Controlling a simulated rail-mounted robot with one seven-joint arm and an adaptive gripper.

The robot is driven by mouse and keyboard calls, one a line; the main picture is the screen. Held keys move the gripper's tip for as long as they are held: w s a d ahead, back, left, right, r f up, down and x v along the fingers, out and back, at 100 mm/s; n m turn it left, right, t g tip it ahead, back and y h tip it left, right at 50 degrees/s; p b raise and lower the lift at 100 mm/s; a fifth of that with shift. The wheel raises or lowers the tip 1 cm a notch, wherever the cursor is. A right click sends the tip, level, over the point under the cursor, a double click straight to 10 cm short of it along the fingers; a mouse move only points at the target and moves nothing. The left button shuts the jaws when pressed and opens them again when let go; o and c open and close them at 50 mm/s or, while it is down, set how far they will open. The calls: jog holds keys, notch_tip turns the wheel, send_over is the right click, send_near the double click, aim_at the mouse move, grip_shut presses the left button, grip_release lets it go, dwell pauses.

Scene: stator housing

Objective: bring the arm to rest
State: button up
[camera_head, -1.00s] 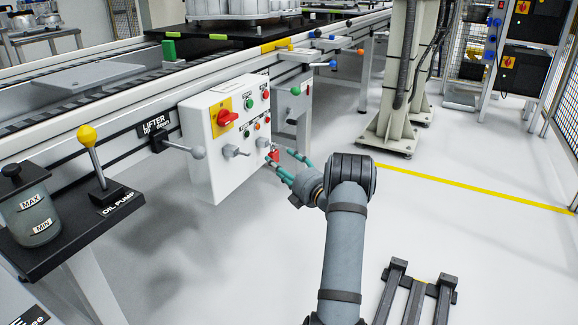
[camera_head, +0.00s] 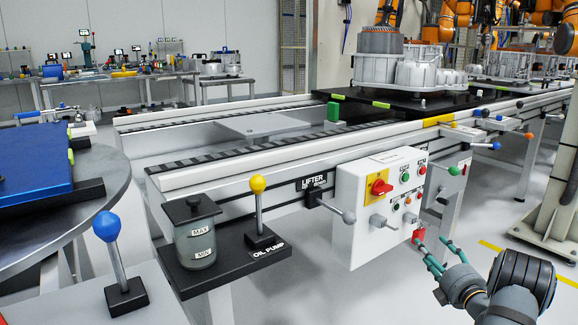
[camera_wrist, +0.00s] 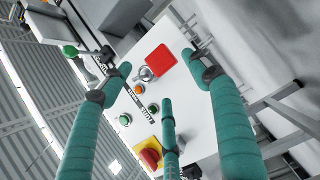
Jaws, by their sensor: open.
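My gripper (camera_head: 433,243) is at the lower right of the head view, beside the lower right corner of the white control panel (camera_head: 352,205). Its green fingers are spread apart with nothing between them. One fingertip appears close to a red piece (camera_head: 419,235) on the panel; whether they touch I cannot tell. In the wrist view, the open fingers (camera_wrist: 158,75) frame the panel face. The red square piece (camera_wrist: 161,60) lies between the fingers in the picture, with a silver knob next to it. A red and yellow rotary switch (camera_wrist: 150,157) shows at the bottom.
The conveyor (camera_head: 270,155) runs behind the panel. Levers with a yellow knob (camera_head: 258,185) and a blue knob (camera_head: 106,226) stand at left, with an oil reservoir (camera_head: 193,235) between them. A grey column (camera_head: 545,195) stands at right, with open floor near it.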

aim_at(421, 237)
jog(key=w+b, duration=0.1)
jog(key=w, duration=0.2)
jog(key=w+b, duration=0.1)
jog(key=w, duration=0.2)
jog(key=w+a+b, duration=0.1)
jog(key=w, duration=0.2)
jog(key=shift+a+f, duration=0.1)
jog(key=shift+f, duration=0.05)
jog(key=s, duration=0.1)
jog(key=s+p, duration=0.1)
jog(key=s, duration=0.1)
jog(key=shift+s+d+r+p, duration=0.25)
jog(key=shift+s+d+p, duration=0.05)
jog(key=shift+s+p, duration=0.1)
jog(key=shift+s+d+f, duration=0.1)
jog(key=shift+s, duration=0.9)
jog(key=shift+w, duration=0.1)
